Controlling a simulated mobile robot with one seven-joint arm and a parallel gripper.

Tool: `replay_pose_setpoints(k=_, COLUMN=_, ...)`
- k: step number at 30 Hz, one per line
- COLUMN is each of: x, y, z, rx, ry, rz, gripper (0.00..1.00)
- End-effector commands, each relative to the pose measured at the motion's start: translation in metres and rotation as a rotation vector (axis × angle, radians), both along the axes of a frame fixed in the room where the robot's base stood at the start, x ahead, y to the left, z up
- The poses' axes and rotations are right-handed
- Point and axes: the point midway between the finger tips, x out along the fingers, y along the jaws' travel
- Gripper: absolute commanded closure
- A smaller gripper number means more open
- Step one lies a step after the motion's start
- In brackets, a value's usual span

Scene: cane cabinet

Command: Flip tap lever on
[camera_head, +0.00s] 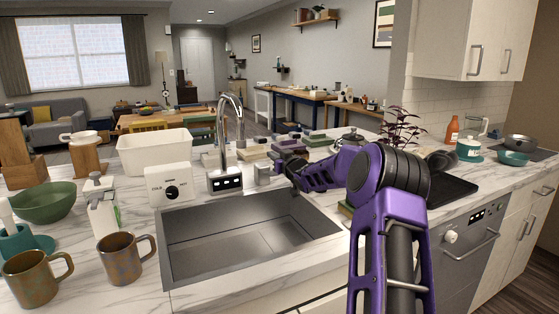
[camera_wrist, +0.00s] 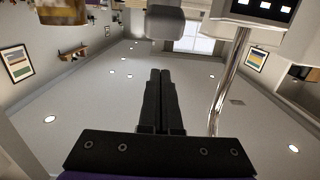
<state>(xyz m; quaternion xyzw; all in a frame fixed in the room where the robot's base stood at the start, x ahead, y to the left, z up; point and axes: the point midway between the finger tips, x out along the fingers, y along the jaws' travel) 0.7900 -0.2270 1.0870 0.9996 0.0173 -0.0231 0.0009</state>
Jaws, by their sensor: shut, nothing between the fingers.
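The tap has a tall arched chrome spout (camera_head: 240,112) and a base with a row of small lit panels (camera_head: 225,182), behind the sink. A small grey block, apparently the tap lever (camera_head: 263,173), stands just right of that base. My gripper (camera_wrist: 160,72) is shut and empty, its two dark fingers pressed together. The wrist view is upside down; the grey lever (camera_wrist: 165,22) shows just beyond the fingertips, with a visible gap in the picture. The spout (camera_wrist: 228,80) is to the right there. In the head view my gripper is small and dark near the lever; its fingertips are unclear.
The sink (camera_head: 250,240) is empty below the tap. A white dial box (camera_head: 169,186) and a white bin (camera_head: 152,152) stand left of the tap. Several stacked books (camera_head: 290,142) lie behind. Two mugs (camera_head: 122,258) stand left of the sink.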

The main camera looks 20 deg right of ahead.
Motion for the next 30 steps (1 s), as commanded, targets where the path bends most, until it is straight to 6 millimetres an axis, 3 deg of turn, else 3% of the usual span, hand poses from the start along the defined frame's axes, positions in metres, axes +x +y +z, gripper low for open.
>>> replay_pose_setpoints(k=1, x=-0.005, y=-0.001, z=-0.014, rx=0.003, ry=0.005, rz=-0.001, gripper=1.0)
replay_pose_setpoints(k=3, x=-0.01, y=-0.001, z=-0.023, rx=0.002, ry=0.004, rz=-0.001, gripper=1.0)
replay_pose_setpoints(k=9, x=-0.016, y=-0.001, z=-0.036, rx=0.002, ry=0.003, rz=-0.001, gripper=1.0)
replay_pose_setpoints(k=30, x=-0.017, y=-0.01, z=-0.039, rx=0.001, ry=0.001, rz=-0.001, gripper=1.0)
